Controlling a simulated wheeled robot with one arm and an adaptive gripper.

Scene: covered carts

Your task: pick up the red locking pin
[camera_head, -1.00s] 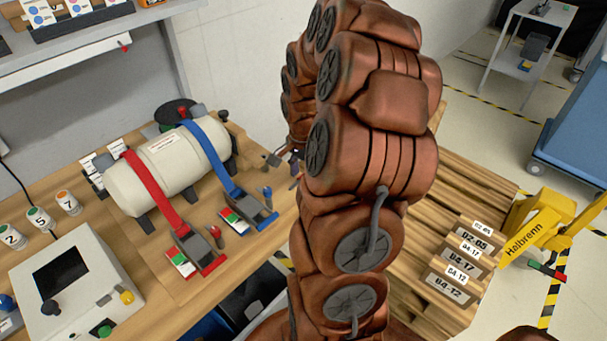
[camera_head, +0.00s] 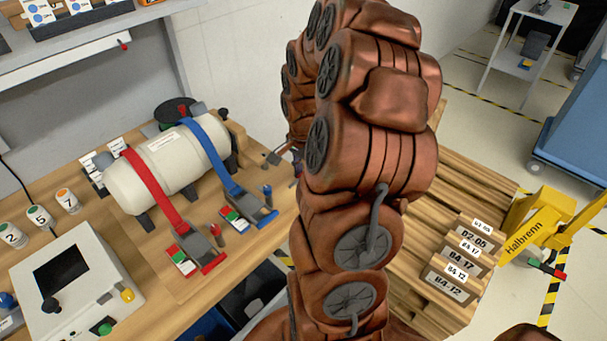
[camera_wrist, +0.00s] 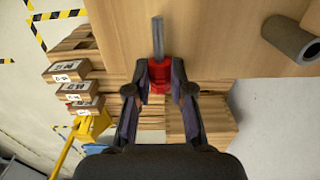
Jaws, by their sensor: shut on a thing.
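The red locking pin (camera_wrist: 159,72) shows in the wrist view as a red block-like head with a grey shaft pointing up the picture. My gripper (camera_wrist: 159,82) is shut on the red head, with one dark finger on each side. The shaft lies across the view of a wooden surface; I cannot tell whether the pin touches it. In the head view my arm hides the pin and most of my gripper.
A white tank (camera_head: 168,165) lies strapped on the wooden bench (camera_head: 160,250) with a red strap (camera_head: 150,183) and a blue strap (camera_head: 208,150). A control box (camera_head: 75,285) stands front left. Labelled boxes (camera_head: 455,285) sit on wooden boards at right, beside a yellow frame (camera_head: 535,228).

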